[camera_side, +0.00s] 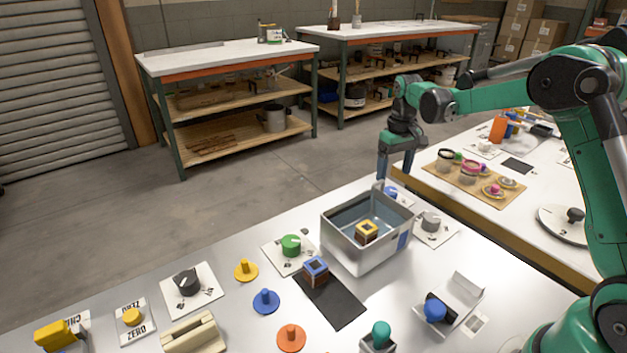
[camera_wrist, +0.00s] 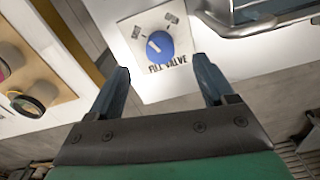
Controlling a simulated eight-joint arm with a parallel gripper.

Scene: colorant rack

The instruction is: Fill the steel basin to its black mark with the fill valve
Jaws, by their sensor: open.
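The steel basin (camera_side: 343,245) stands on the steel bench, open at the top. A yellow-topped block (camera_side: 366,231) is inside it. I cannot make out the black mark or tell the water level. The fill valve is a blue knob (camera_wrist: 160,46) with a white pointer line, on a white plate labelled FILL VALVE. In the side view the knob (camera_side: 391,192) shows just behind the basin. My gripper (camera_side: 395,174) points down above the valve. In the wrist view my gripper (camera_wrist: 162,66) is open, its fingers apart on either side of the plate's lower part, holding nothing.
The basin's metal rim (camera_wrist: 262,24) lies close to the right of the valve plate in the wrist view. A grey knob (camera_side: 430,221) is right of the basin. A green knob (camera_side: 291,245) and a blue-topped block (camera_side: 315,270) are left. A second table (camera_side: 520,225) stands to the right.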

